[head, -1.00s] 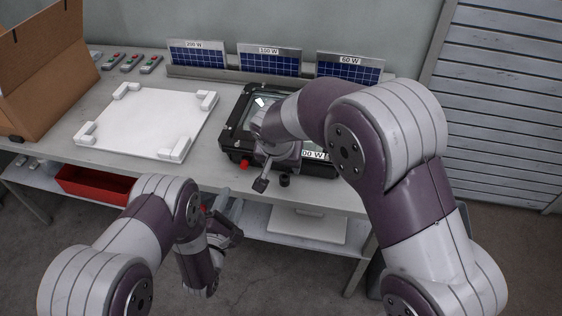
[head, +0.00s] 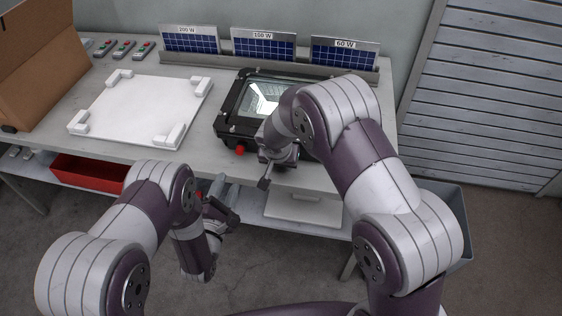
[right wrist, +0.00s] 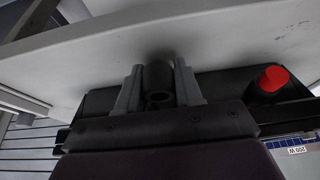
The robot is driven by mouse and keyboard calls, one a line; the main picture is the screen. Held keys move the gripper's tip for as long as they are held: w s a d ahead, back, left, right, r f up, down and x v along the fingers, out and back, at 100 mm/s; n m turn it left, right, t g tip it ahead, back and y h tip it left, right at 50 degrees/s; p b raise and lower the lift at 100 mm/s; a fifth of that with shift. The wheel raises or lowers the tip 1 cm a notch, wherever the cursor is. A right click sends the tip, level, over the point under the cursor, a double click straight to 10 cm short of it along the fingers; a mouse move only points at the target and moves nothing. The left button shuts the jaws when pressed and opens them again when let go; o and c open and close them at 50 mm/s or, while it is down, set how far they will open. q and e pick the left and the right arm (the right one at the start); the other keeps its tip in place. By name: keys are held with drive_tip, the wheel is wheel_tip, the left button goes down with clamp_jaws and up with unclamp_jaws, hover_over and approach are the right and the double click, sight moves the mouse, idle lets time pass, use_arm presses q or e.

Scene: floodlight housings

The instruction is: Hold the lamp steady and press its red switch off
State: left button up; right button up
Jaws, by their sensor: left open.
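The lamp is a black floodlight housing (head: 232,108) with a glass front, lying on the workbench. Its red switch (head: 240,150) sticks out at the near edge; it also shows in the right wrist view (right wrist: 271,79). My right gripper (right wrist: 158,80) has its two grey fingers on either side of a dark round stub (right wrist: 158,97) on the lamp's near side, very close to it. Whether they press on it I cannot tell. In the head view my right arm hides the stub and part of the lamp. My left gripper (head: 222,214) is open and empty, in front of the bench and below the switch.
A white pad with corner blocks (head: 108,109) lies left of the lamp. Behind are panels marked 200 W (head: 190,42), 100 W (head: 263,46) and 60 W (head: 344,55). A cardboard box (head: 45,65) stands at the left. A red bin (head: 85,172) is on the lower shelf.

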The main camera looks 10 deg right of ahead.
clamp_jaws()
idle(1.1)
drive_tip(key=shift+o, duration=2.1)
unclamp_jaws()
drive_tip(key=c, duration=0.9)
use_arm(q)
clamp_jaws()
